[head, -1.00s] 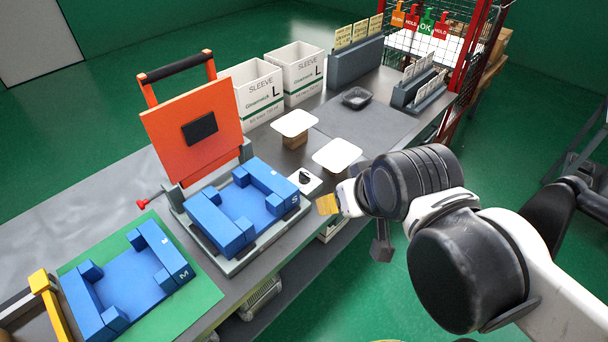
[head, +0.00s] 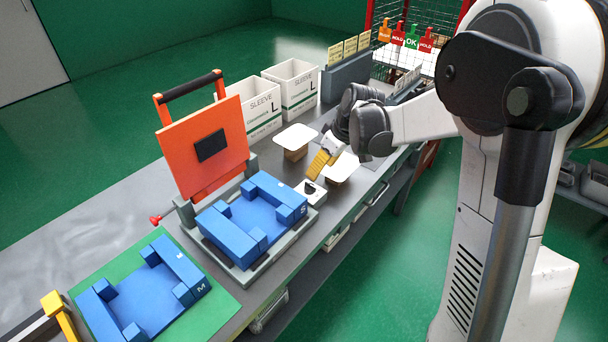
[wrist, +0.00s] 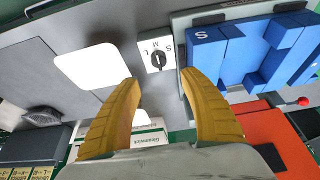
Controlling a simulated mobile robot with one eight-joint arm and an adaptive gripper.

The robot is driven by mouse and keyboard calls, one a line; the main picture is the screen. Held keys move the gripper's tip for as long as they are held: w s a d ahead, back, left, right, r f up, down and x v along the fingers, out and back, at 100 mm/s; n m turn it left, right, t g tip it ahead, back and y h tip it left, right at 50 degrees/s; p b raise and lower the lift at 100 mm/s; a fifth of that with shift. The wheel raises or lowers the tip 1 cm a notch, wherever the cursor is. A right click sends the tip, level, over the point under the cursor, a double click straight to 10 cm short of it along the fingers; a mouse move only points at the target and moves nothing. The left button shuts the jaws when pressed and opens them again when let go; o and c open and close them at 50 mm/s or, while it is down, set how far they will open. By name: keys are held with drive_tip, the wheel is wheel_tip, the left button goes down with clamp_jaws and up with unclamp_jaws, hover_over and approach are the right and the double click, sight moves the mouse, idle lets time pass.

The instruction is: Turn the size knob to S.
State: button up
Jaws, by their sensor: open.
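The size knob (head: 311,188) is small and black on a white square plate beside the blue S nest. In the wrist view the knob (wrist: 158,62) lies just beyond the fingertips, roughly centred between them. Its plate (wrist: 151,48) carries the letters S, M and L, upside down in this view. The black grip lies roughly along the direction of M, but its pointer end is too small to tell for sure. My gripper (head: 317,170) has yellow fingers and is above the knob, open and empty. Its spread fingers (wrist: 159,78) show in the wrist view, apart from the knob.
The blue S nest (head: 234,238) sits in a grey press with a raised orange lid (head: 190,135). White pads on blocks (head: 295,137) stand close behind the knob. Sleeve L boxes (head: 262,105) stand farther back. A blue M nest (head: 150,295) lies front left.

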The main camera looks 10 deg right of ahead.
sight(310, 185)
drive_tip(key=b+x, duration=0.3)
drive_tip(key=x, duration=0.8)
drive_tip(key=shift+w+f+b, duration=0.1)
drive_tip(key=shift+b, duration=0.2)
clamp_jaws()
